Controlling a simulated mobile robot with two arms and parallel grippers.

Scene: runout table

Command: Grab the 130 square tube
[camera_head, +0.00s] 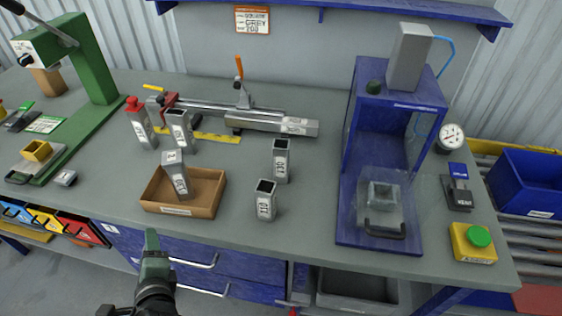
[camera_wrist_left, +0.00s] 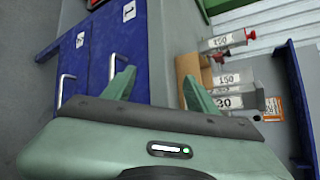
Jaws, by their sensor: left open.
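Several grey square tubes stand upright on the grey table. Two are right of the tray: a rear tube (camera_head: 281,161) and a front tube (camera_head: 265,200); their labels are too small to read surely, so I cannot tell which is the 130. Another tube (camera_head: 175,174) stands tilted in the brown tray (camera_head: 209,192). My right gripper is out of view.
A blue press frame (camera_head: 437,115) with a clear guard stands right. A green press (camera_head: 92,65) stands left, and a clamp fixture (camera_head: 270,122) lies behind the tubes. Blue drawers (camera_head: 240,270) with handles are below the edge. Table right of the front tube is clear.

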